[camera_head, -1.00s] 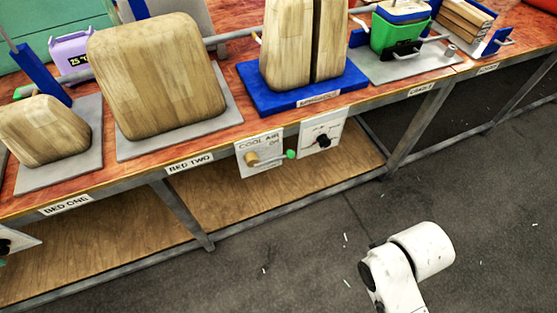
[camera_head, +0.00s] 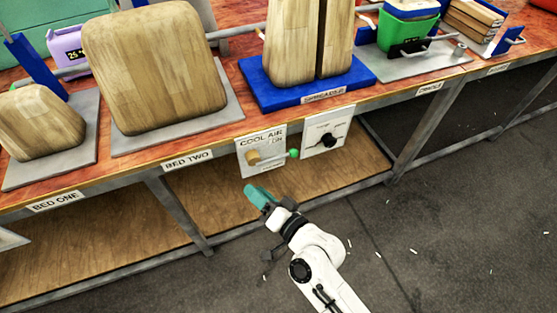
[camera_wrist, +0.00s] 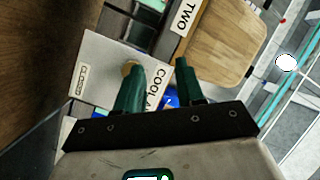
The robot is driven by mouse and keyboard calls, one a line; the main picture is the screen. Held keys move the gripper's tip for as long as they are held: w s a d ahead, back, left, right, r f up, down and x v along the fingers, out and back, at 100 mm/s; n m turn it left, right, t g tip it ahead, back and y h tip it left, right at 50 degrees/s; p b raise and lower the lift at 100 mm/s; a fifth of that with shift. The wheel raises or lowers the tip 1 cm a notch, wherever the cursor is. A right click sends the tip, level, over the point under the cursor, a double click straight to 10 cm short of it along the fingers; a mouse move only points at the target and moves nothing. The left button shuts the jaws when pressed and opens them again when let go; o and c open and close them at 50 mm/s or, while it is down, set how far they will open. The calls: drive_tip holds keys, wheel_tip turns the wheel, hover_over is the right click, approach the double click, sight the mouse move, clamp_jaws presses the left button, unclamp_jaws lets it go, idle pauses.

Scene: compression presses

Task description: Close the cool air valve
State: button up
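The cool air valve is on a white panel (camera_head: 270,143) on the bench's front edge. It has a brass hub (camera_head: 253,157) and a lever pointing right to a green knob (camera_head: 293,153). My gripper (camera_head: 255,192), with green fingers, is just below the panel, apart from it. In the wrist view, my gripper (camera_wrist: 158,66) is open, with nothing between the fingertips. The panel (camera_wrist: 98,88) shows there turned sideways with a "CLOSED" label, and the brass hub (camera_wrist: 130,68) is by the left finger. The green knob is not clearly seen in the wrist view.
A second panel with a black knob (camera_head: 327,140) is right of the valve. A bench (camera_head: 226,128) carries presses, including a large wooden block (camera_head: 155,65) and a blue base (camera_head: 300,90). A lower wooden shelf (camera_head: 120,245) lies beneath. The floor in front is open.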

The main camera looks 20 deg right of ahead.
drive_tip(key=w+d+f+m+t+h+b, duration=0.1)
drive_tip(key=w+d+m+t+h+b, duration=0.15)
drive_tip(key=m+t+h, duration=0.4)
drive_tip(key=m+g+h, duration=0.4)
drive_tip(key=m+h, duration=0.4)
drive_tip(key=m, duration=0.2)
approach(279, 157)
drive_tip(key=x, duration=0.6)
drive_tip(key=b+x, duration=0.1)
drive_tip(key=x, duration=0.3)
drive_tip(key=shift+w+f, duration=0.15)
drive_tip(key=shift+f, duration=0.15)
clamp_jaws()
